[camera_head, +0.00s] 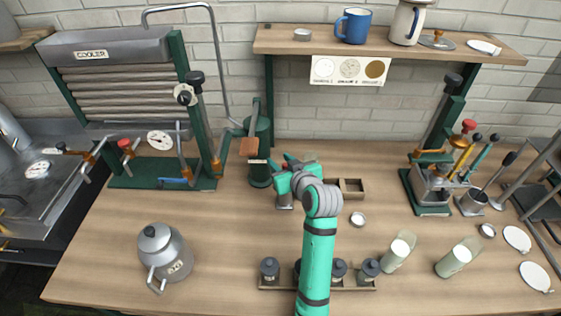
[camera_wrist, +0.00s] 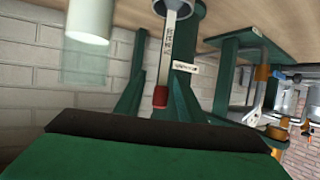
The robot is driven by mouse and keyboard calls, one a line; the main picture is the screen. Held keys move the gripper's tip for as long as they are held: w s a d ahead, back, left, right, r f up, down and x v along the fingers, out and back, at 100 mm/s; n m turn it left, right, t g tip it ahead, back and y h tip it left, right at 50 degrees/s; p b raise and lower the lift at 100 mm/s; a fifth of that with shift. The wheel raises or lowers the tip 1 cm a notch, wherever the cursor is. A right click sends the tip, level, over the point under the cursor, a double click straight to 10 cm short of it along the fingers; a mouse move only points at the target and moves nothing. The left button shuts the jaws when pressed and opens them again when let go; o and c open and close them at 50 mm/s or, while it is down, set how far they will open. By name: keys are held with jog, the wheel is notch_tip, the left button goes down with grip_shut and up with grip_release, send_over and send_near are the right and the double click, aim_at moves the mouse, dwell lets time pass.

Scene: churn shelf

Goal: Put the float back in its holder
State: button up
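The thin pale stem with scale marks and a red end (camera_wrist: 166,60), which I take to be the float, stands in a grey metal cup (camera_wrist: 173,6) in the upside-down wrist view. That cup looks like the small labelled one in the head view (camera_head: 284,200), just below my gripper (camera_head: 290,178). The wide green finger (camera_wrist: 150,158) with its dark edge lies close to the red end in the wrist view; no grasp shows. The other finger is not clear. I cannot tell which is the holder.
A green stand (camera_head: 260,150) rises behind my gripper. A small wooden box (camera_head: 351,195) and a small dish (camera_head: 358,219) lie to its right. A metal can (camera_head: 165,255) stands left.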

jog(key=v, duration=1.1)
jog(key=shift+w+f, duration=0.1)
